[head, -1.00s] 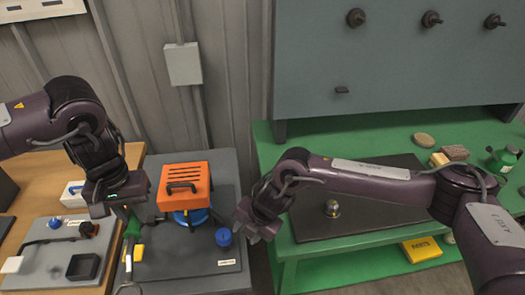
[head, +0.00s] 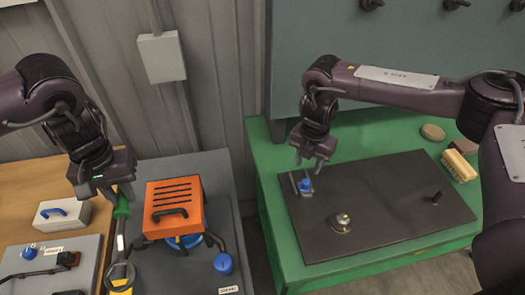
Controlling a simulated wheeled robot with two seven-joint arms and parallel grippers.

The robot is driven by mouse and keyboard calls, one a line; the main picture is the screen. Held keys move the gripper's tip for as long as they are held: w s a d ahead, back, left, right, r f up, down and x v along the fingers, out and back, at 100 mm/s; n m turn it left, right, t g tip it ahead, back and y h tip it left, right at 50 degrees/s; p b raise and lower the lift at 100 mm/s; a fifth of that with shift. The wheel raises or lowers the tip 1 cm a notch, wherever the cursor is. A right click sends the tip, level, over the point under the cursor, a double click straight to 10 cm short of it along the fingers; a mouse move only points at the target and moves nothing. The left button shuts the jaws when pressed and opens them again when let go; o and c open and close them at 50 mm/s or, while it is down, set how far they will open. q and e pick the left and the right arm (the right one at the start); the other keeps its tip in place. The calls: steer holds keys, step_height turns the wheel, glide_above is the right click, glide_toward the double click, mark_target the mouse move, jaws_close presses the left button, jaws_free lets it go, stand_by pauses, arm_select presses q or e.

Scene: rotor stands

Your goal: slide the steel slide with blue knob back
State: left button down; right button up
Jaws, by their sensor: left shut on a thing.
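The steel slide (head: 295,181) lies at the left end of the dark plate (head: 385,206) on the green bench. Its blue knob (head: 305,186) stands up from it. My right gripper (head: 309,163) is just above and behind the knob, fingers pointing down and apart, with nothing seen between them. I cannot tell whether a finger touches the knob. My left gripper (head: 103,190) is far left, shut on a green-handled tool (head: 122,206) that hangs down beside the orange housing.
The orange slotted housing (head: 173,205) stands on a grey plate, with a blue knob (head: 223,263) near it. A round metal knob (head: 342,221) and a black peg (head: 436,197) stand on the dark plate. A brush (head: 459,166) lies at right. A gap separates the benches.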

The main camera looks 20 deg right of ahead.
mark_target(306, 181)
arm_select(q)
steer(key=shift+s+f+b, duration=0.35)
steer(key=shift+s+b, duration=0.2)
steer(key=shift+s, duration=0.35)
arm_select(e)
steer(key=shift+s+f, duration=0.45)
steer(key=shift+s, duration=0.35)
steer(key=f+b, duration=0.1)
steer(key=f, duration=0.1)
steer(key=w+f+b, duration=0.1)
steer(key=f+b, duration=0.1)
steer(key=shift+w+f, duration=0.1)
steer(key=shift+f, duration=0.25)
steer(key=shift+f+b, duration=0.35)
steer(key=shift+b, duration=0.05)
steer(key=shift+s+f+b, duration=0.25)
steer(key=shift+f+b, duration=0.1)
steer(key=shift+f, duration=0.15)
arm_select(q)
steer(key=f, duration=0.2)
steer(key=w+f, duration=0.1)
steer(key=f, duration=0.1)
steer(key=shift+f, duration=0.4)
steer(key=shift+w, duration=0.1)
arm_select(e)
steer(key=shift+w+f, duration=0.1)
steer(key=shift+w, duration=0.05)
steer(key=c, duration=0.8)
steer(key=shift+o, duration=0.2)
